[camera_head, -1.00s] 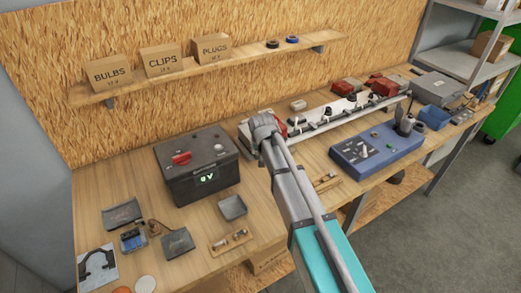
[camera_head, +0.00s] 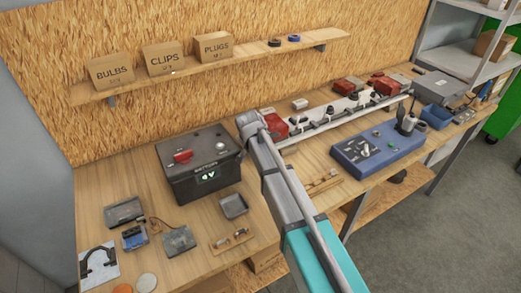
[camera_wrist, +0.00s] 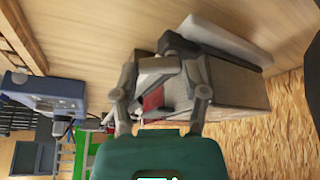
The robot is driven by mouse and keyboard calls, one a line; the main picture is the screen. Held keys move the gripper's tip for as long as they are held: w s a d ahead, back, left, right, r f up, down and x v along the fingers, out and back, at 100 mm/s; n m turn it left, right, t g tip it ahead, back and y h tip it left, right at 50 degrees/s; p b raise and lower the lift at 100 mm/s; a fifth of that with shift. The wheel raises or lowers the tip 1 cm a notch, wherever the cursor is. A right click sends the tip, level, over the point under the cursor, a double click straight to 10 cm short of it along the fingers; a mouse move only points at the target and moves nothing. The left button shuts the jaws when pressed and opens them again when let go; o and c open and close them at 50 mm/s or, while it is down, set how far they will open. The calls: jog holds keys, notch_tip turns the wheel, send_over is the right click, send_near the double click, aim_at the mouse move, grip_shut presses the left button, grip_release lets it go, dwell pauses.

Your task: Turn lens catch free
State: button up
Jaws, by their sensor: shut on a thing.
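A long pale trailer board (camera_head: 332,118) runs along the back of the bench. A red lens (camera_head: 276,127) sits at its left end; red also shows between my gripper's fingers in the wrist view (camera_wrist: 152,99). My gripper (camera_head: 247,122) is at that left end, beside the red lens, and it also shows in the wrist view (camera_wrist: 160,68). Its fingers are shut on a small part there, at the place of the lens catch. The catch itself is mostly hidden by the fingers, so its turn cannot be told.
A dark battery box (camera_head: 198,168) stands close to the left of my gripper. A blue console (camera_head: 378,148) lies in front of the board to the right. A shelf (camera_head: 215,65) with cartons hangs above. Small trays lie at the front left.

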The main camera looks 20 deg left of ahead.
jog(key=o, duration=1.2)
jog(key=shift+c, duration=0.2)
jog(key=shift+d+n, duration=0.1)
jog(key=shift+n, duration=0.3)
